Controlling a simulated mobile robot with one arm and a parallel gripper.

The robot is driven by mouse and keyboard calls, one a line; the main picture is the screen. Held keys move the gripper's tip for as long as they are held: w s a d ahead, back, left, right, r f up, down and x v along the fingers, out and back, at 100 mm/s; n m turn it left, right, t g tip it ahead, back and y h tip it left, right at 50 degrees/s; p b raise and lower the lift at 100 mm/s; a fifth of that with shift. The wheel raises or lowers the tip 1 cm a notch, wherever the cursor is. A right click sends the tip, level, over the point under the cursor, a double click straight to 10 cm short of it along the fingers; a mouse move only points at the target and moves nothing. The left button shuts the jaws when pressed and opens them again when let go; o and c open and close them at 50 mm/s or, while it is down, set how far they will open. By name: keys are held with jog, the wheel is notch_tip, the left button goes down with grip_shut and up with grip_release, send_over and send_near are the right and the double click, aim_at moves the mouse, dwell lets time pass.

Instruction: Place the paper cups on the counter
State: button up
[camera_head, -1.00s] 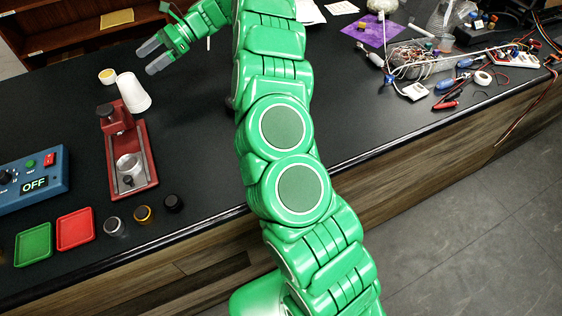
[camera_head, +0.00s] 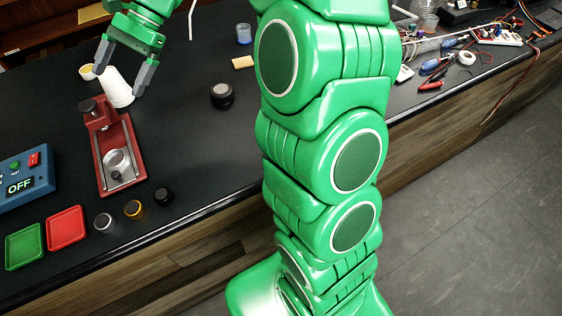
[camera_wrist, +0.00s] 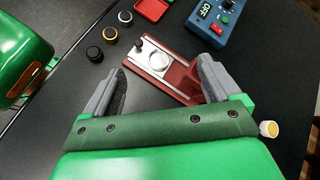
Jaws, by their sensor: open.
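A white paper cup shape (camera_head: 118,88) stands on the black counter behind the red press; I cannot tell whether it is one cup or a stack. A small white cup (camera_head: 87,71) with a yellow top stands just left of it and also shows in the wrist view (camera_wrist: 270,129). My gripper (camera_head: 119,81) is open, its grey fingers pointing down. In the head view they appear on either side of the paper cup, but I cannot tell their height or depth. In the wrist view my gripper (camera_wrist: 162,82) has nothing between its fingers, and the paper cup does not show.
The red press (camera_head: 115,150) stands close in front. A blue control box (camera_head: 22,180) reading OFF, green (camera_head: 25,246) and red (camera_head: 66,228) trays and several small round pots lie nearer the edge. A black round container (camera_head: 221,96) is at right. Wires and tools clutter the far right.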

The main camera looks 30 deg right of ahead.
jog(key=s+d+f+n+h, duration=0.2)
jog(key=s+d, duration=0.4)
jog(key=s, duration=0.5)
jog(key=s+d+f+n+t+h, duration=0.1)
jog(key=s+d+n+h, duration=0.2)
jog(key=s+d, duration=0.3)
jog(key=s+d+f+n+t+h, duration=0.1)
jog(key=s+d, duration=0.5)
jog(key=s, duration=1)
jog(key=f+n+h, duration=0.1)
jog(key=n+h, duration=0.1)
jog(key=h, duration=0.1)
jog(key=shift+s+d+f, duration=0.25)
jog(key=shift+d+f, duration=0.05)
jog(key=shift+d, duration=0.05)
